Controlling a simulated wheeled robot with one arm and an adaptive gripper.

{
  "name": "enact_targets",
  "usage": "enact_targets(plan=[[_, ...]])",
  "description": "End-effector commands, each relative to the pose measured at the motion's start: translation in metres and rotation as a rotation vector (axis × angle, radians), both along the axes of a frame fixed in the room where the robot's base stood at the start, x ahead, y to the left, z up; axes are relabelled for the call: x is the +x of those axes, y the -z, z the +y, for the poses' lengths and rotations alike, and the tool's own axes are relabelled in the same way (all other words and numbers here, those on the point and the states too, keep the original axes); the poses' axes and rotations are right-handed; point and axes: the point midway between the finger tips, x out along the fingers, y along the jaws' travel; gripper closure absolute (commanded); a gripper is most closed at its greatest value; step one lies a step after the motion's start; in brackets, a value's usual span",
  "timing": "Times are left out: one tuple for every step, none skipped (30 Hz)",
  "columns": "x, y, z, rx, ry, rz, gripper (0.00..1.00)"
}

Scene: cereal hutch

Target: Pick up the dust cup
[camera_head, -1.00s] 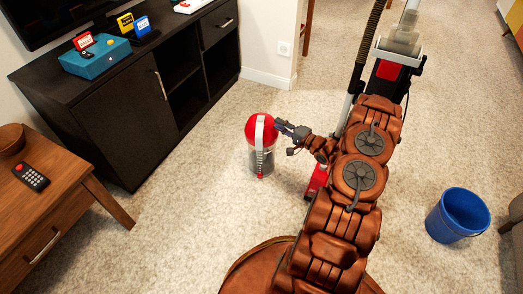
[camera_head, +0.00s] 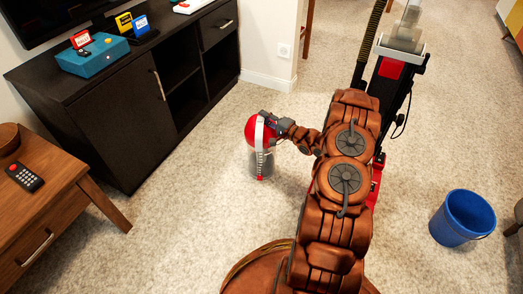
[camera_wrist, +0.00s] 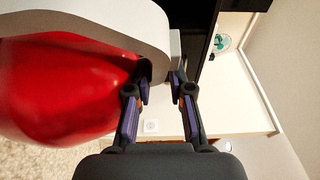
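The dust cup (camera_head: 260,163) has a red domed top, a white band and a clear grey lower part. In the head view it stands on the carpet left of my arm. In the wrist view its red top (camera_wrist: 65,85) and white band (camera_wrist: 100,20) fill the upper left. My gripper (camera_head: 267,117) is at the upper right of the cup's top. In the wrist view my gripper (camera_wrist: 160,88) has its fingers apart, with the edge of the white band just beyond the tips. Whether the fingers touch the cup is unclear.
The red and black upright vacuum (camera_head: 390,85) stands behind my arm. A blue bucket (camera_head: 462,218) is at the right. A dark cabinet (camera_head: 130,125) and a wooden table (camera_head: 40,215) are at the left. Carpet around the cup is clear.

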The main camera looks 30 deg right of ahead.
Motion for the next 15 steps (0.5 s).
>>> enact_targets(plan=[[-0.0001,-0.0002,-0.0003,0.0,0.0,0.0,0.79],[-0.0002,-0.0003,-0.0002,0.0,0.0,0.0,0.79],[-0.0001,-0.0004,-0.0003,0.0,0.0,0.0,0.81],[-0.0002,-0.0005,-0.0004,0.0,0.0,-0.001,0.84],[-0.0002,-0.0005,-0.0004,0.0,0.0,-0.001,0.88],[-0.0002,-0.0005,-0.0004,0.0,0.0,-0.001,0.92],[-0.0003,-0.0005,-0.0005,0.0,0.0,-0.001,0.95],[-0.0003,-0.0004,-0.0004,0.0,0.0,-0.001,0.98],[-0.0003,-0.0004,-0.0004,0.0,0.0,-0.001,1.0],[-0.0003,-0.0005,-0.0005,0.0,0.0,-0.001,1.0],[-0.0004,-0.0004,-0.0005,0.0,0.0,-0.001,1.0],[-0.0004,-0.0004,-0.0005,0.0,0.0,-0.001,1.0],[-0.0004,-0.0004,-0.0005,0.0,0.0,-0.001,1.0],[-0.0004,-0.0004,-0.0005,0.0,0.001,-0.001,1.0],[-0.0004,-0.0004,-0.0007,0.0,0.001,-0.001,1.0]])
